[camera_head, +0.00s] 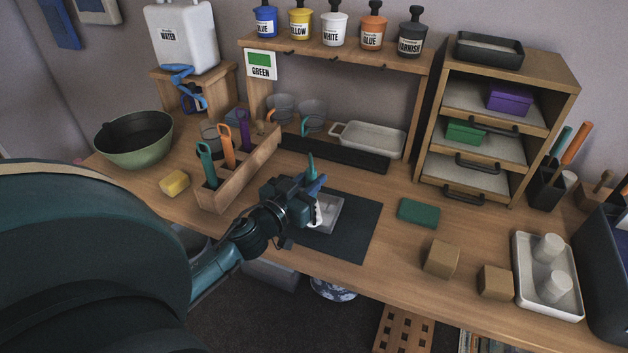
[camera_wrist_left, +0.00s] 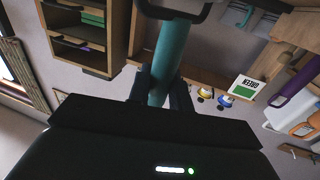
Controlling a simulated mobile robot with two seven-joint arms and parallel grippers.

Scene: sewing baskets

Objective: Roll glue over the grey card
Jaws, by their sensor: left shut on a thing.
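My left gripper (camera_head: 292,203) is shut on a tool with a teal handle (camera_head: 311,165). The handle also shows between the fingers in the left wrist view (camera_wrist_left: 168,60). A small white part, apparently the tool's head, shows just below the gripper, over the pale grey square piece (camera_head: 328,213) that looks like the grey card. This piece lies on the dark mat (camera_head: 352,242), and the gripper hides its left part. I cannot tell whether the tool touches it. An orange glue jar (camera_head: 373,30) stands on the top shelf. My right gripper is not in view.
A wooden rack (camera_head: 240,172) with coloured handles stands left of the mat. A green block (camera_head: 418,212), wooden blocks (camera_head: 441,258) and a white tray (camera_head: 570,300) with two pale cylinders lie to the right. A yellow sponge (camera_head: 174,184) and green bowl (camera_head: 134,146) are at left.

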